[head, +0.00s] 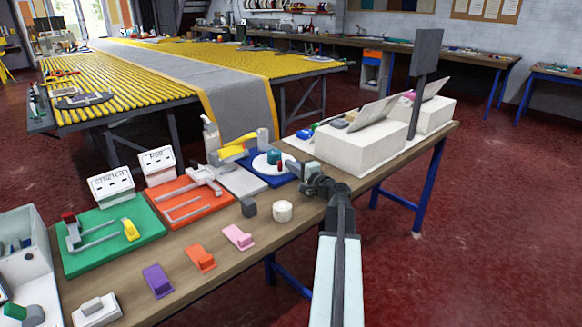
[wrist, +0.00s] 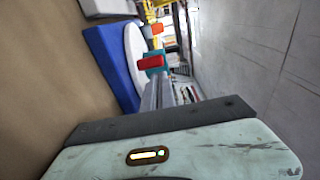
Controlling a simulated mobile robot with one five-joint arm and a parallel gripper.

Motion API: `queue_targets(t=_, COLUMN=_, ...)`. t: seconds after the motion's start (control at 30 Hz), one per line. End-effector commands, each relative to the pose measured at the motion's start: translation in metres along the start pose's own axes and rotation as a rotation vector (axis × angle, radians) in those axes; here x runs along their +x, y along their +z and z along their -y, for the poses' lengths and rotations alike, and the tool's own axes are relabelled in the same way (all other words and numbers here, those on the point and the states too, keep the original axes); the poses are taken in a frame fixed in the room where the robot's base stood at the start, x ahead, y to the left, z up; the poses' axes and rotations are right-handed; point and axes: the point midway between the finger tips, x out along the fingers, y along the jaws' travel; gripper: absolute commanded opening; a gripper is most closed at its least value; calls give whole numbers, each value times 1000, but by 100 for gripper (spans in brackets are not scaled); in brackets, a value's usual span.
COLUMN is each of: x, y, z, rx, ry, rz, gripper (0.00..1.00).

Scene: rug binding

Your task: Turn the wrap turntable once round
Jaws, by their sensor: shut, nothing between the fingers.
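A teal cylinder (head: 274,157) and a small red knob (head: 280,168) stand at the disc. In the wrist view the white disc (wrist: 134,48) and blue base (wrist: 103,52) lie ahead on the left, with a red piece (wrist: 150,61) and teal piece (wrist: 154,72) by the fingertips. My gripper (head: 294,168) is shut and empty, close beside the knob; I cannot tell whether it touches.
White boxes with sloped panels (head: 362,147) stand right of the turntable. An orange board (head: 186,203) and a green board (head: 110,240) lie to the left. A white round pot (head: 282,211) and a dark cube (head: 249,207) sit nearer. Red floor on the right is clear.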

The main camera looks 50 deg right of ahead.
Motion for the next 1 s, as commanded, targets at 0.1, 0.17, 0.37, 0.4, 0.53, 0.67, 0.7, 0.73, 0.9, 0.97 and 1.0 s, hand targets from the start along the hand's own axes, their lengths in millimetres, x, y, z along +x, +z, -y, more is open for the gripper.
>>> queue_targets(t=0.1, x=0, y=2, z=0, rx=0, ry=0, rz=1, gripper=0)
queue_targets(t=0.17, x=0, y=4, z=0, rx=0, ry=0, rz=1, gripper=0)
queue_targets(t=0.37, x=0, y=12, z=0, rx=0, ry=0, rz=0, gripper=0)
queue_targets(t=0.4, x=0, y=13, z=0, rx=0, ry=0, rz=0, gripper=0)
queue_targets(t=0.53, x=1, y=20, z=0, rx=0, ry=0, rz=1, gripper=0)
queue_targets(t=0.67, x=2, y=27, z=0, rx=0, ry=0, rz=2, gripper=0)
queue_targets(t=0.7, x=3, y=29, z=0, rx=0, ry=0, rz=2, gripper=0)
queue_targets(t=0.73, x=3, y=30, z=0, rx=0, ry=0, rz=2, gripper=0)
queue_targets(t=0.9, x=5, y=38, z=0, rx=0, ry=0, rz=1, gripper=0)
queue_targets(t=0.97, x=6, y=41, z=0, rx=0, ry=0, rz=1, gripper=0)
queue_targets(t=1.0, x=7, y=43, z=0, rx=0, ry=0, rz=2, gripper=0)
